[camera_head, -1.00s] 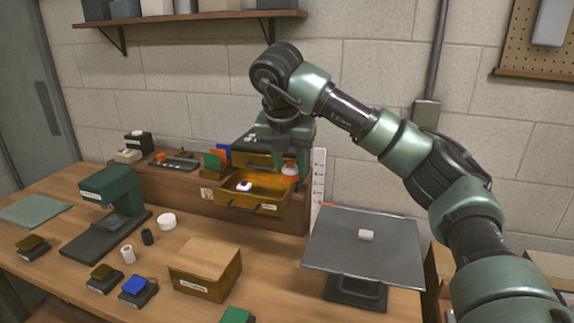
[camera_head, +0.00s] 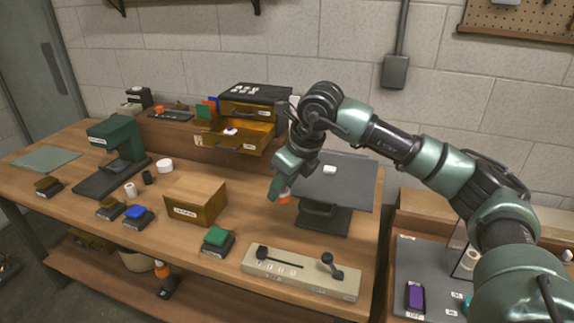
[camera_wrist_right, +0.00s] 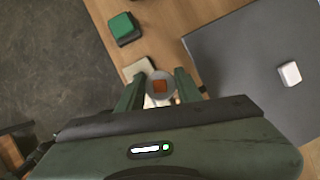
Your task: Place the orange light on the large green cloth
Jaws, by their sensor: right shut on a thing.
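The orange light (camera_head: 284,198), with a whitish band, is in my right gripper (camera_head: 280,188), held above the bench just left of the grey platform. In the right wrist view, my right gripper (camera_wrist_right: 158,80) is shut on the light (camera_wrist_right: 160,87), whose round grey end has an orange square centre. The fingers hide part of the light. The large green cloth (camera_head: 45,159) lies flat at the far left of the bench, well away from the gripper, with nothing on it. My left gripper is not in view.
A green stand device (camera_head: 117,138), a wooden box (camera_head: 195,199), an open yellow drawer (camera_head: 232,137) and small coloured blocks lie between gripper and cloth. A grey tilted platform (camera_head: 340,178) is right of the gripper. A panel with levers (camera_head: 300,272) is in front.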

